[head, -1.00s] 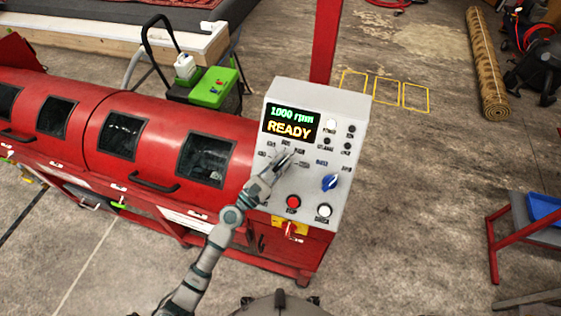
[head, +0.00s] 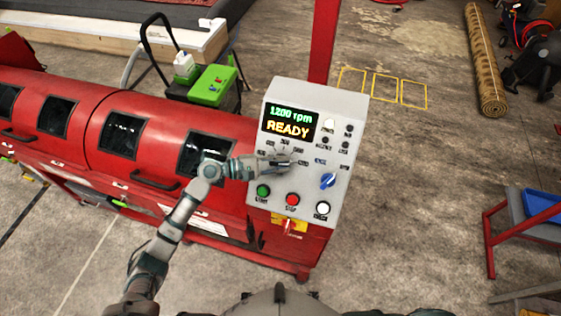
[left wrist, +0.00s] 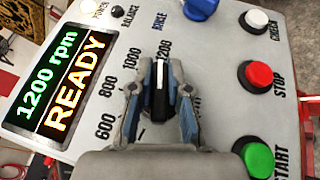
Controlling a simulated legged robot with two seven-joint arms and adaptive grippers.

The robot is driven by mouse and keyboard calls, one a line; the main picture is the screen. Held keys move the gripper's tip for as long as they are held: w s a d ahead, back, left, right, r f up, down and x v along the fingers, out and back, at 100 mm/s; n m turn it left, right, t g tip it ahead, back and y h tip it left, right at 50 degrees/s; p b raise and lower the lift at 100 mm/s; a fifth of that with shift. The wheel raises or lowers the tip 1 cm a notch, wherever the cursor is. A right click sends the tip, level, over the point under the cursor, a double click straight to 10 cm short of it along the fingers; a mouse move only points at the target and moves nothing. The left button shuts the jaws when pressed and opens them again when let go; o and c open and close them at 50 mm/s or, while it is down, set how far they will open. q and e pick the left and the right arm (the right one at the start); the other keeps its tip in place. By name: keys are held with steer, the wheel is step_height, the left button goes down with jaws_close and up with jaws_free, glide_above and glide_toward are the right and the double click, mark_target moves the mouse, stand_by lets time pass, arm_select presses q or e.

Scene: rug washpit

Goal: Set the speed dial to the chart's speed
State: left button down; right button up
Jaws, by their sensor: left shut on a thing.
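The speed dial (left wrist: 158,88) is a black knob with a white pointer line on the grey control panel (head: 340,120). In the left wrist view its scale reads 600, 800, 1000, 1200, and the pointer is toward 1200. My left gripper (head: 285,161) is shut on the dial; in the left wrist view its fingers (left wrist: 158,95) sit on both sides of it. The display (head: 290,123) reads 1200 rpm and READY. The dial is mostly hidden by the gripper in the head view. I see no chart. My right gripper is not in view.
A blue knob (head: 328,180) is right of the dial. Green START (head: 263,191), red STOP (head: 292,199) and white (head: 323,208) buttons line the panel's lower edge. The red machine (head: 65,135) extends left.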

arm_select(q)
steer(key=shift+f+m+g+y, duration=0.3)
steer(key=shift+f+m+g, duration=0.1)
steer(key=shift+f+g, duration=0.1)
steer(key=c, duration=1.1)
jaws_free()
steer(key=shift+s, duration=0.1)
steer(key=shift+c, duration=0.2)
steer(key=shift+r, duration=0.2)
steer(key=shift+w, duration=0.2)
steer(key=shift+a+r, duration=0.1)
steer(key=shift+a, duration=0.1)
steer(key=v, duration=1.1)
steer(key=shift+s+a, duration=0.1)
steer(key=shift+a, duration=0.2)
